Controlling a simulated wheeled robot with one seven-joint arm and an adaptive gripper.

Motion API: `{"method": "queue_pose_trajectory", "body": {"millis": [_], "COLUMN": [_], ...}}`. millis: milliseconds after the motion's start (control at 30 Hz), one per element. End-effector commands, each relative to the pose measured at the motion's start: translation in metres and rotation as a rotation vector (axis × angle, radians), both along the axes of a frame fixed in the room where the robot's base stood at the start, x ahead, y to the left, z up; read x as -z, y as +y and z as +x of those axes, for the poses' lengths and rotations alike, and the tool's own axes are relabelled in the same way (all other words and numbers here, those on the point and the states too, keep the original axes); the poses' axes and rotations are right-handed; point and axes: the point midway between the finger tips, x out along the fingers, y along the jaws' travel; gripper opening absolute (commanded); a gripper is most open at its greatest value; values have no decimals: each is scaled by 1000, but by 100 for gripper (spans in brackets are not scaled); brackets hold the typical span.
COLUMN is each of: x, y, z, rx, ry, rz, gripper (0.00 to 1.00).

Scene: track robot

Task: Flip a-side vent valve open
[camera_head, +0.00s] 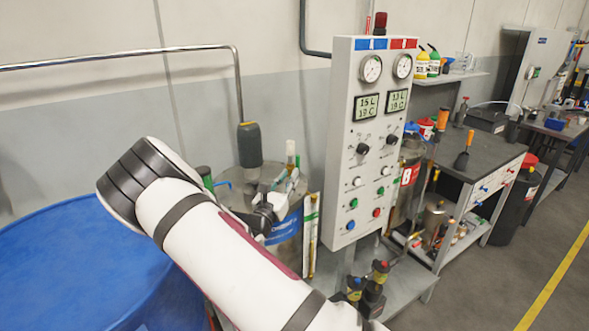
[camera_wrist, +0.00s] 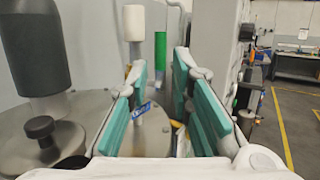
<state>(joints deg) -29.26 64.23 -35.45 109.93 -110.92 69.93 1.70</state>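The a-side tank (camera_wrist: 90,115) is a steel drum with a round metal lid. It also shows in the head view (camera_head: 285,232), with a blue label, left of the control panel and partly behind my arm. A small blue piece (camera_wrist: 142,111) shows low between my fingers in the wrist view, above the lid; I cannot tell for sure whether it is the vent valve's handle, or its position. My gripper (camera_wrist: 163,88) is open, its two teal-padded fingers apart over the lid with nothing clearly held. In the head view my gripper (camera_head: 280,190) is small and partly hidden.
A thick dark grey cylinder (camera_wrist: 32,45) and a black knob (camera_wrist: 42,130) stand on the lid to the left. The control panel (camera_head: 345,190) stands close on the right.

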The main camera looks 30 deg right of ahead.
Motion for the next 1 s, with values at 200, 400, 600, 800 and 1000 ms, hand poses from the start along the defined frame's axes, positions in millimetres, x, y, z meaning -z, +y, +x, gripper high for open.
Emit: {"method": "queue_pose_trajectory", "body": {"millis": [200, 400, 600, 800, 1000], "x": [8, 11, 11, 11, 6], "y": [28, 38, 38, 38, 33], "z": [-20, -27, -28, -28, -32], "rx": [-1, 0, 0, 0, 25], "ry": [1, 0, 0, 0, -17], "rz": [1, 0, 0, 0, 25], "gripper": [20, 20, 20, 20, 20]}}
